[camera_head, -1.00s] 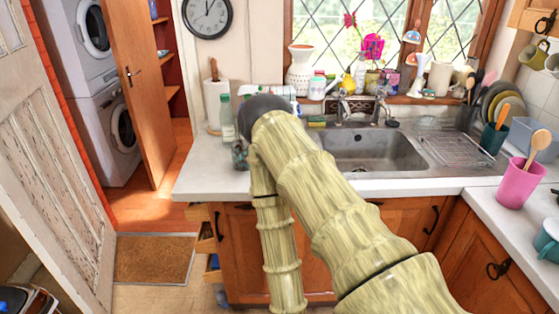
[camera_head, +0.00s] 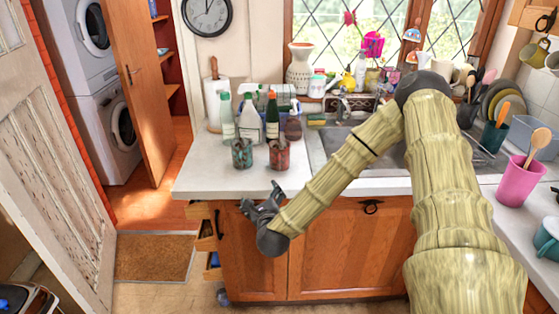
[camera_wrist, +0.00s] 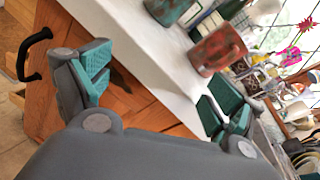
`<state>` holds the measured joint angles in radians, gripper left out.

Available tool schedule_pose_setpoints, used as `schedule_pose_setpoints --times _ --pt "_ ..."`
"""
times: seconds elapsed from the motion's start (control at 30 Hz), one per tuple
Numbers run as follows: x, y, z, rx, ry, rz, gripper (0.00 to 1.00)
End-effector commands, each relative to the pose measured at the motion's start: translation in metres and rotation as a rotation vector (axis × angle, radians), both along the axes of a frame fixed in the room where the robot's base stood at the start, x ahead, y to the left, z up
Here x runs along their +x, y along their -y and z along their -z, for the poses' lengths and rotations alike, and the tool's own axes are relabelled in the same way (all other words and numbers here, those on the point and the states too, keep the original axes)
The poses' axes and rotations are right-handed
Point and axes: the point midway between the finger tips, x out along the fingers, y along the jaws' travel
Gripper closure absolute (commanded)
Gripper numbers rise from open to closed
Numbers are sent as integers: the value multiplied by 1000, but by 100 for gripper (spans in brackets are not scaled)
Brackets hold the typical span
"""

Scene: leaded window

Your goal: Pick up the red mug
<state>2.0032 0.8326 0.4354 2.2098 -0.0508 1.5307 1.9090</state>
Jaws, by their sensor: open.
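The red mug (camera_head: 279,155) stands upright on the white counter near its front edge, left of the sink. It looks worn, with greenish patches. It also shows in the wrist view (camera_wrist: 217,50), beyond my right finger. A similar teal mug (camera_head: 242,153) with reddish patches stands just left of it, and its lower part shows in the wrist view (camera_wrist: 168,10). My gripper (camera_head: 262,197) is in front of the counter edge, below and slightly left of the red mug. Its teal-padded fingers (camera_wrist: 160,95) are spread wide with nothing between them. It does not touch either mug.
Several bottles (camera_head: 250,120) stand close behind the mugs. The sink (camera_head: 350,150) is to the right, partly behind my arm. The counter (camera_head: 205,180) is clear at its front left. Drawers (camera_head: 206,232) stand open below it at left.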

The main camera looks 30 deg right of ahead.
Motion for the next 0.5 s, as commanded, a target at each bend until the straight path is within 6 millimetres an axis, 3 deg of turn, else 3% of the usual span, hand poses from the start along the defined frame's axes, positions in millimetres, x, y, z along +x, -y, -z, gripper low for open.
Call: schedule_pose_setpoints --times 0.03,0.2,0.5 --pt "4 17 -15 59 65 55 8" --pt "10 57 -55 228 254 188 8" --pt "17 89 -82 337 389 269 8"
